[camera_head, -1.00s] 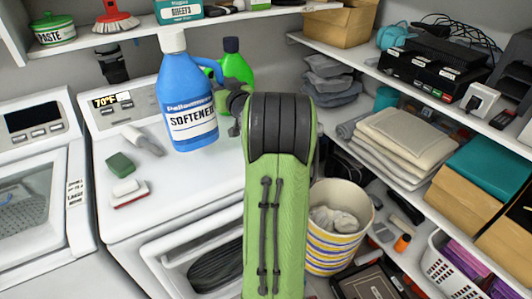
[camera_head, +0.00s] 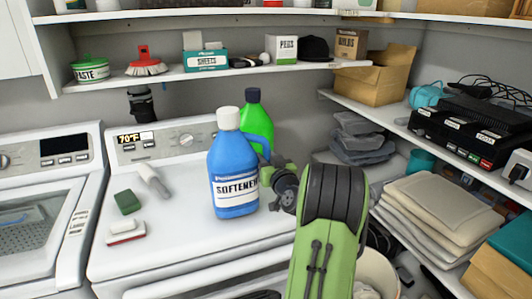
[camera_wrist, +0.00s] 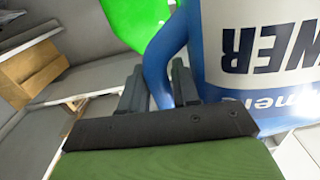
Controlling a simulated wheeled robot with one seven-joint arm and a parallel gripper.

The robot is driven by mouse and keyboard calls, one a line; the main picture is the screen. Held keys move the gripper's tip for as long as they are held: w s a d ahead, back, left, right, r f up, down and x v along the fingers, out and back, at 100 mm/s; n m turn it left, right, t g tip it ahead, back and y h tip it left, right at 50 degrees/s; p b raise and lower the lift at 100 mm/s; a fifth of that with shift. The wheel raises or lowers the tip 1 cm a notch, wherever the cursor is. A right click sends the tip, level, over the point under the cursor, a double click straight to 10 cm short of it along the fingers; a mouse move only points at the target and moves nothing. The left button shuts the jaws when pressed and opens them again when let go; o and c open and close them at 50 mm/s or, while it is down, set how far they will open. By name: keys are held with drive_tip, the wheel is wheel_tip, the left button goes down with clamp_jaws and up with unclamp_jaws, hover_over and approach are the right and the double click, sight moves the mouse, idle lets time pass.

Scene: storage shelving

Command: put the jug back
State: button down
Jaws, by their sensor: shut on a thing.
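The blue jug (camera_head: 228,158), with a white cap and a label reading "SOFTENER", is upright over the white washer top (camera_head: 185,225). I cannot tell whether its base touches the top. My gripper (camera_head: 268,176) is at the right side of the jug, shut on its handle. In the wrist view the fingers (camera_wrist: 158,84) lie on either side of the blue handle (camera_wrist: 158,58), with the jug body at the right. A green bottle (camera_head: 252,108) with a dark cap stands behind the jug, partly hidden by it.
A green sponge (camera_head: 127,202), a red-and-white brush (camera_head: 125,230) and a white-handled tool (camera_head: 152,178) lie left on the washer. Above runs a wall shelf (camera_head: 130,82) with a paste pot, brush and boxes. Side shelves (camera_head: 400,130) with folded cloths and electronics stand at the right.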

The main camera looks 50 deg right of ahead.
drive_tip(key=shift+w+f, duration=0.1)
drive_tip(key=shift+f, duration=0.35)
drive_tip(key=shift+r, duration=0.1)
drive_tip(key=c, duration=1.1)
unclamp_jaws()
drive_tip(key=shift+f, duration=0.3)
drive_tip(key=shift+o, duration=1.4)
